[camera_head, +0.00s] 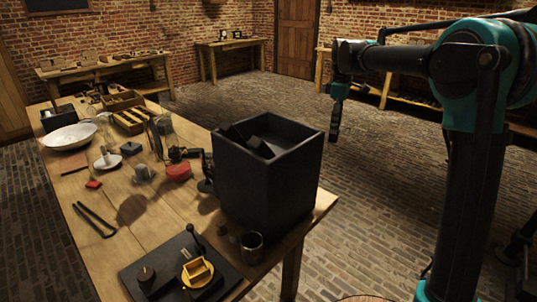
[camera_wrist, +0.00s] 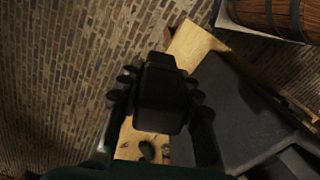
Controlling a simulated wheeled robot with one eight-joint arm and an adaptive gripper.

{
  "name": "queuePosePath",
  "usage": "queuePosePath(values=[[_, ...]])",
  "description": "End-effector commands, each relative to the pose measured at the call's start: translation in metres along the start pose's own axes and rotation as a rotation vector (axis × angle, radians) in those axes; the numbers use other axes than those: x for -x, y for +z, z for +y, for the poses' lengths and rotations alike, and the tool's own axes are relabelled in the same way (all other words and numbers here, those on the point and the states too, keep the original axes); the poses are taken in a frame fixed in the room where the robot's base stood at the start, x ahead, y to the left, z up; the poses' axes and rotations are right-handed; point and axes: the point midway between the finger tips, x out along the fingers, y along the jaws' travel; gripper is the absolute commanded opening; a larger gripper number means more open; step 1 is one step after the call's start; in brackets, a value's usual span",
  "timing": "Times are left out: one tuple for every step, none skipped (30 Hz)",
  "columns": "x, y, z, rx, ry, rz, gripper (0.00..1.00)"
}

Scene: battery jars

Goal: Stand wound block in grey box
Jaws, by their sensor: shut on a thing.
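The grey box (camera_head: 240,185) is a tall, dark, open-topped box at the right end of the wooden table. Dark blocks (camera_head: 262,147) lie inside it, at least one tilted. My gripper (camera_head: 335,122) hangs in the air to the right of the box in the head view, fingers pointing down. In the wrist view, my gripper (camera_wrist: 158,95) is shut on a dark block, the wound block (camera_wrist: 160,85), held between both fingers. Its windings cannot be made out. The box also shows in the wrist view (camera_wrist: 235,115), to the right of the held block and apart from it.
The wooden table (camera_head: 85,190) carries a white bowl (camera_head: 69,136), a red object (camera_head: 179,171), black tongs (camera_head: 95,220) and a dark board (camera_head: 140,272) with small items. A metal cup (camera_head: 252,247) stands close to the box. A barrel (camera_wrist: 275,15) shows in the wrist view.

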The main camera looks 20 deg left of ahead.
Motion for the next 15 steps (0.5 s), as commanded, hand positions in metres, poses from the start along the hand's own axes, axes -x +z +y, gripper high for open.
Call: queuePosePath(values=[[0.023, -0.02, -0.013, 0.106, 0.0, 0.0, 0.0], [0.036, -0.029, -0.021, 0.171, 0.0, 0.0, 0.0], [0.053, -0.042, -0.032, 0.259, 0.0, 0.0, 0.0], [0.066, -0.051, -0.04, 0.325, 0.0, 0.0, 0.0], [0.078, -0.059, -0.049, 0.39, 0.0, 0.0, 0.0], [0.095, -0.07, -0.062, 0.478, 0.0, 0.0, 0.0], [0.108, -0.077, -0.072, 0.544, 0.0, 0.0, 0.0], [0.12, -0.084, -0.082, 0.608, 0.0, 0.0, 0.0], [0.137, -0.092, -0.096, 0.692, 0.0, 0.0, 0.0], [0.148, -0.098, -0.106, 0.754, 0.0, 0.0, 0.0], [0.159, -0.102, -0.116, 0.813, 0.0, 0.0, 0.0], [0.173, -0.107, -0.129, 0.886, 0.0, 0.0, 0.0], [0.182, -0.111, -0.138, 0.937, 0.0, 0.0, 0.0], [0.191, -0.113, -0.146, 0.984, 0.0, 0.0, 0.0], [0.201, -0.116, -0.157, 1.041, 0.0, 0.0, 0.0]])
